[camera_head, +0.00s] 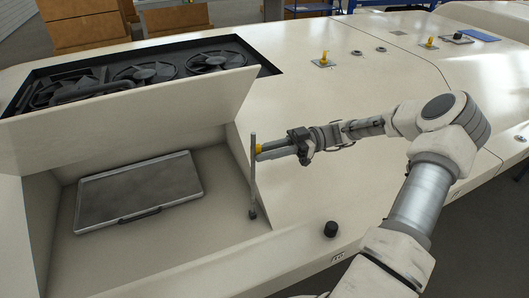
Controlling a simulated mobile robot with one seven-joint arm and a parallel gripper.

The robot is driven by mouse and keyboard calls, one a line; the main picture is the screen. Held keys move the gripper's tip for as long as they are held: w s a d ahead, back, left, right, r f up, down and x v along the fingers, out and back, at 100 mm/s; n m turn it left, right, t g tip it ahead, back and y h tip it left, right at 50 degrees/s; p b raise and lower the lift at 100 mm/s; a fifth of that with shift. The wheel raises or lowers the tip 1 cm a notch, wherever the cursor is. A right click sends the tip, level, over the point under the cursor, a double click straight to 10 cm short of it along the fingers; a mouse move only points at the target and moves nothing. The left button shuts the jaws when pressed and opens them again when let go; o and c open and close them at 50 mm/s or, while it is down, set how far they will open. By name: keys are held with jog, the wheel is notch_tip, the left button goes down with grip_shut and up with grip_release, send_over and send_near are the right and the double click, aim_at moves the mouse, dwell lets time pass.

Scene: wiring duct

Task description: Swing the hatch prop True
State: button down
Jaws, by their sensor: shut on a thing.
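The hatch prop (253,180) is a thin grey rod standing nearly upright at the right side of the open recess, with a dark foot at its lower end. A yellow piece shows near its upper part. My gripper (263,153) reaches in from the right and is shut on the prop near this yellow piece. The hatch lid (130,120) is a cream panel raised along the back of the recess. The prop's top end stands near the lid's right end; I cannot tell whether they touch.
A grey flat case (140,188) with a handle lies in the recess. Behind the lid is an opening with dark fans (215,61). A black knob (331,229) sits on the front edge. Yellow-topped fittings (323,59) stand on the cream surface farther back, which is otherwise largely clear.

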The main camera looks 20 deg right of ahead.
jog(key=shift+w+d, duration=0.15)
jog(key=shift+w, duration=0.05)
jog(key=c, duration=0.9)
grip_release()
jog(key=shift+d, duration=0.1)
jog(key=shift+o, duration=0.3)
jog(key=d, duration=1.7)
jog(key=shift+d+f, duration=0.15)
jog(key=shift+f, duration=0.3)
